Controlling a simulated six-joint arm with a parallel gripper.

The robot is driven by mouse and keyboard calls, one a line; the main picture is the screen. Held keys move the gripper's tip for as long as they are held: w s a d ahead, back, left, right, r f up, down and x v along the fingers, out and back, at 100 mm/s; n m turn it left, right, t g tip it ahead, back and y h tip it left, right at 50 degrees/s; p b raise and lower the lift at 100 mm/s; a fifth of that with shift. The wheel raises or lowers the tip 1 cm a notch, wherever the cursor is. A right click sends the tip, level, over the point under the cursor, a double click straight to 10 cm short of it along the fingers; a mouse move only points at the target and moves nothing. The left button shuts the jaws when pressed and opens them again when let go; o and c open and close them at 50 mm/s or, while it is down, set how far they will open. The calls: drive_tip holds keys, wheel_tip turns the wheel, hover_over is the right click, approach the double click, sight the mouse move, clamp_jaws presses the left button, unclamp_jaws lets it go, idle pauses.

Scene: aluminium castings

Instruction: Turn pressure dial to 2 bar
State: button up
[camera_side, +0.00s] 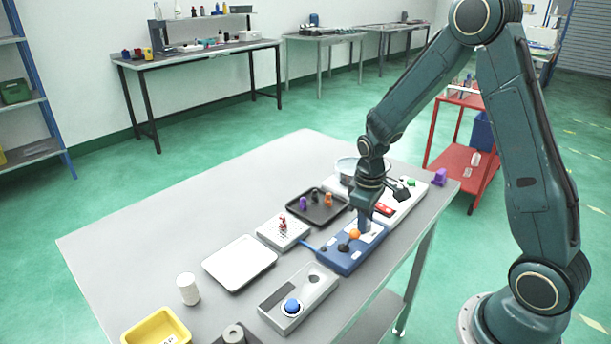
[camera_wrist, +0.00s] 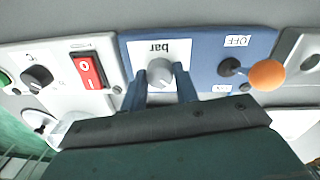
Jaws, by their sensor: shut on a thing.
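The pressure dial (camera_wrist: 160,73) is a round grey knob on a white plate marked "bar", which appears upside down in the wrist view. The plate is on a blue panel (camera_wrist: 205,55); the panel also shows in the side view (camera_side: 338,262). My gripper (camera_wrist: 161,80) is shut on the dial, with one blue finger on each side of it. In the side view my gripper (camera_side: 364,222) points down at the far end of the blue panel and hides the dial. The dial's pointer and scale numbers cannot be read.
An orange-knobbed lever (camera_wrist: 266,75) marked "OFF" stands beside the dial on the blue panel. A red rocker switch (camera_wrist: 88,71) and a black knob (camera_wrist: 37,77) are on the neighbouring white panel. A black tray (camera_side: 298,213) with small coloured pieces lies close by.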

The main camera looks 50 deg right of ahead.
idle(0.3)
drive_tip(key=o, duration=1)
drive_tip(key=r, duration=1.3)
drive_tip(key=shift+s+a+r, duration=0.1)
drive_tip(key=shift+a+r, duration=0.25)
drive_tip(key=shift+a, duration=0.05)
drive_tip(key=shift+r, duration=0.1)
